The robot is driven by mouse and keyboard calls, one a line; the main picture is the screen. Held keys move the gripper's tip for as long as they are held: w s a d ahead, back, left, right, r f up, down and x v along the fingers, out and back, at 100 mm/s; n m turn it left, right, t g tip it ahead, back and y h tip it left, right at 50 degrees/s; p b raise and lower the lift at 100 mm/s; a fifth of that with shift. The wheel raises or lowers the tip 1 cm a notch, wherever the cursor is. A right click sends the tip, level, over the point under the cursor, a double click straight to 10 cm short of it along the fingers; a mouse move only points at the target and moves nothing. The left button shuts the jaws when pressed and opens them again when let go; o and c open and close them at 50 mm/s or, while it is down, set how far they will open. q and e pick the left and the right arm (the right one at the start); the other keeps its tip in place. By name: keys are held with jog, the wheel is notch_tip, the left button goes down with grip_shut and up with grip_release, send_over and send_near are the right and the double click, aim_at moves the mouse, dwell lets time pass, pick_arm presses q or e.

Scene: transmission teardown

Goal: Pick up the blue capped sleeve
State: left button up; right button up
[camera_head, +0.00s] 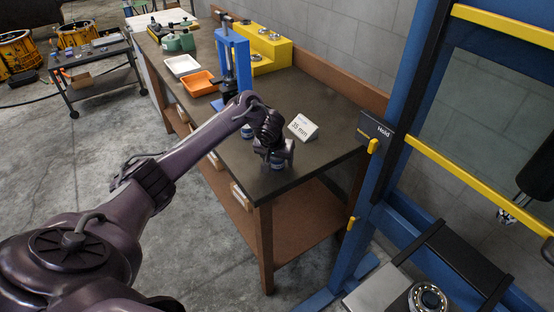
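My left gripper (275,158) points down over the near end of the dark workbench, its fingers apart. A small blue and silver piece (278,164), which looks like the blue capped sleeve, shows between and just below the fingertips. The fingers hide most of it, and I cannot tell whether they press on it. A second small blue piece (247,132) stands on the bench just left of the gripper, partly behind my wrist.
A white "35 mm" sign (303,128) stands right behind the gripper. A blue press (234,65), an orange tray (198,83), a white tray (182,65) and a yellow stepped stand (267,50) are farther back. A blue frame (385,150) with yellow bars rises at right.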

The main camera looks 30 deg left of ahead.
pick_arm(q)
jog(key=c, duration=1.2)
